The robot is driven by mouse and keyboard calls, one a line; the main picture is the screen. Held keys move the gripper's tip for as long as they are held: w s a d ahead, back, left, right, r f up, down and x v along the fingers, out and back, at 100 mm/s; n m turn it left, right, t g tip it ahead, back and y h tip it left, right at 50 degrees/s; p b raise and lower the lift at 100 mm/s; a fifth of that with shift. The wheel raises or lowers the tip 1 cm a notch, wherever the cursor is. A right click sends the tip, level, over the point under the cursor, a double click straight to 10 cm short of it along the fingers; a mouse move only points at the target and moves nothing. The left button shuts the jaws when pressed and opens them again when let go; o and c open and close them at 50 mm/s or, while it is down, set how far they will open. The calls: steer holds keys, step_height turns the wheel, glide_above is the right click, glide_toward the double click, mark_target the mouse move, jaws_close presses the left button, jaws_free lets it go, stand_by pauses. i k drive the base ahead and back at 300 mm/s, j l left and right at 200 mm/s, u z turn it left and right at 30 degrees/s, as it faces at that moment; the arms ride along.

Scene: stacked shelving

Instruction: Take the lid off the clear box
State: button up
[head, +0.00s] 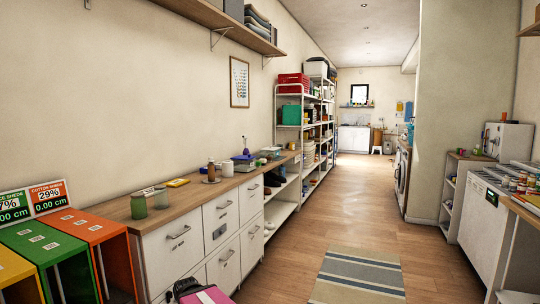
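I cannot make out the clear box or its lid with certainty. Several small containers stand on the wooden counter (182,198) at the left. Among them is a purple-blue item (243,158) toward the far end, with a pale container (270,152) to its right. They are too small to tell whether either is clear or lidded. My gripper does not show in this view.
Green jars (139,206) and a brown bottle (211,171) stand on the counter above white drawers (178,238). Coloured bins (98,230) stand at the near left. A striped rug (360,276) lies on the open floor. White cabinets (484,215) line the right.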

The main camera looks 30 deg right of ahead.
mark_target(276, 154)
steer(key=i+l+z, duration=0.3)
steer(key=l+z, duration=0.15)
steer(key=i+l+z, duration=1.15)
steer(key=i, duration=0.55)
steer(key=i+z, duration=0.3)
steer(key=i, duration=2.35)
steer(key=i+l+u, duration=0.15)
steer(key=i+u, duration=0.3)
steer(key=i, duration=0.15)
steer(key=i+l+u, duration=0.9)
steer(key=i, duration=0.15)
